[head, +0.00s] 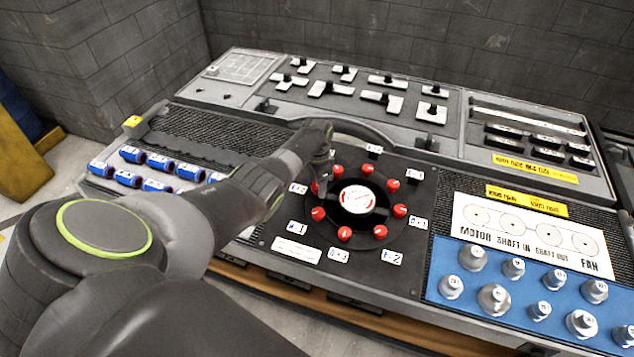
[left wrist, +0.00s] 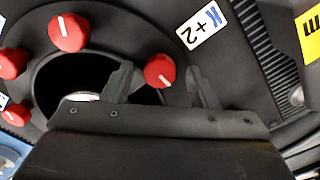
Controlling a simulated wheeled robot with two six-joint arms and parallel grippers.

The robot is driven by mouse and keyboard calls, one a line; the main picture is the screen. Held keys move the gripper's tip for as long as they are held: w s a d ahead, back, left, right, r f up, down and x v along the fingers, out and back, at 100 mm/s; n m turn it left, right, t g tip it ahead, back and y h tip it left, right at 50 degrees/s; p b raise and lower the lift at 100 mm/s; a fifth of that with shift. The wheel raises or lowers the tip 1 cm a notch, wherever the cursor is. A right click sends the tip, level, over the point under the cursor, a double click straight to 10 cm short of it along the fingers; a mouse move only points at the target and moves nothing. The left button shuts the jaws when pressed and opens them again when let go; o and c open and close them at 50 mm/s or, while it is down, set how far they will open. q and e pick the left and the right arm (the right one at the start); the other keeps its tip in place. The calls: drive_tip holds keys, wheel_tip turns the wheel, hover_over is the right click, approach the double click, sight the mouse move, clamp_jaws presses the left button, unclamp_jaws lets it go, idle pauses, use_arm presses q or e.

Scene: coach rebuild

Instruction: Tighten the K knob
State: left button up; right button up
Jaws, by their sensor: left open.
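A ring of red knobs with white pointer lines stands on a round black plate (head: 340,244) around a white-and-red centre disc (head: 357,199). White labels sit around the ring; a label reading K+2 (left wrist: 202,24) shows in the left wrist view. The red knob nearest that label (left wrist: 160,71) lies between the two fingertips of my left gripper (left wrist: 160,84), with a gap visible on each side. In the head view my left gripper (head: 322,182) points down at the ring's left side and partly hides a red knob (head: 314,188). It is open. My right gripper is out of view.
Blue-and-white cylinders (head: 158,162) lie left of the ring. A blue tray (head: 445,262) with several metal parts stands at the right. Switches (head: 388,80) fill the panel behind, and a curved grey bar (head: 365,130) runs behind the ring.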

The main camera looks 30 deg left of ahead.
use_arm(q)
drive_tip(key=shift+r, duration=0.6)
wheel_tip(320, 180, up, 16)
drive_tip(key=b, duration=0.1)
idle(0.5)
